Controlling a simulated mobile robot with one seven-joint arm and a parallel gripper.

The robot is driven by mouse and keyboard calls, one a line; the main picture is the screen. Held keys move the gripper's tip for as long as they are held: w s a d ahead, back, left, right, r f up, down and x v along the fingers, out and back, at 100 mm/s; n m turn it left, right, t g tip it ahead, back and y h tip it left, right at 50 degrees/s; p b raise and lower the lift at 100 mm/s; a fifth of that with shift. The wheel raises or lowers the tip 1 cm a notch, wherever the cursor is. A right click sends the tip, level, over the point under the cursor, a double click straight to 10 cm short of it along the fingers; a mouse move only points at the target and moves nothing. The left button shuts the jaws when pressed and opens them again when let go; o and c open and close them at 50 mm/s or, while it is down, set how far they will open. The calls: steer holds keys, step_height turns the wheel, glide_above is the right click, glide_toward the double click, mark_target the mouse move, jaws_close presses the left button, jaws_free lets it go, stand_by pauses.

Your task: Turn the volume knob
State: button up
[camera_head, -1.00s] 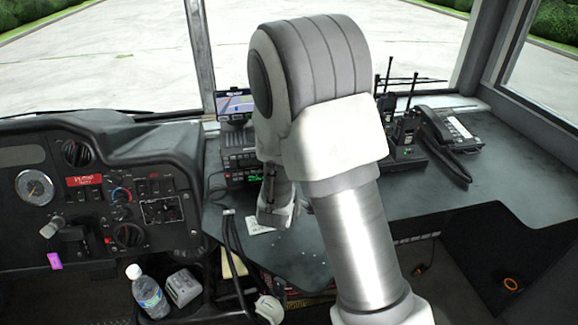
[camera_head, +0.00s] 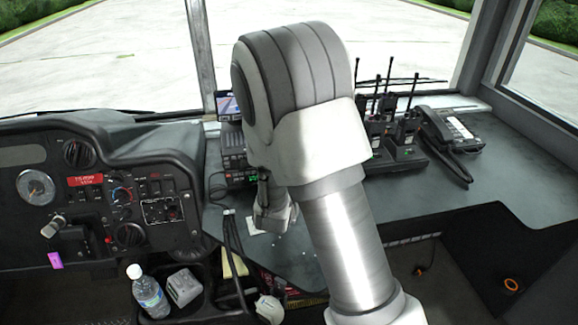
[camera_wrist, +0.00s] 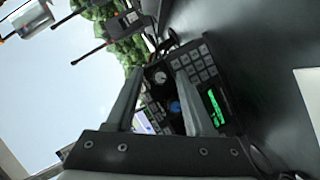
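The radio unit (camera_wrist: 230,90) has a keypad, a lit green display and round knobs on its face. A pale round knob (camera_wrist: 160,77) shows between my fingertips in the wrist view, with a blue round part (camera_wrist: 175,107) near it. I cannot tell from markings which control is for volume. My gripper (camera_wrist: 160,73) is open, its two fingers apart and pointing at the radio face. Contact with the knob cannot be made out. In the head view the radio unit (camera_head: 234,152) is partly hidden by my arm, and my fingers are not clearly visible.
A small screen (camera_head: 229,106) stands behind the radio. Handheld radios (camera_head: 405,130) with upright antennas and a desk phone (camera_head: 452,130) stand to the right on the dark counter (camera_head: 430,185). Black cables (camera_head: 233,245) hang at the front edge. A bottle (camera_head: 148,292) stands lower left.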

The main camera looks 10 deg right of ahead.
steer(key=p+v, duration=0.6)
steer(key=v, duration=0.6)
steer(key=shift+r, duration=0.3)
steer(key=p, duration=0.3)
steer(key=shift+s+a, duration=0.2)
steer(key=shift+a, duration=0.05)
steer(key=shift+s+r+p, duration=0.1)
steer(key=shift+s+p, duration=0.05)
steer(key=shift+p, duration=0.45)
steer(key=shift+f+p+v, duration=0.15)
steer(key=shift+p+v, duration=0.95)
steer(key=shift+p, duration=0.1)
steer(key=shift+f+p+v, duration=0.2)
steer(key=shift+p+v, duration=0.9)
steer(key=shift+p, duration=0.1)
steer(key=shift+s+d, duration=0.1)
steer(key=shift+d, duration=0.05)
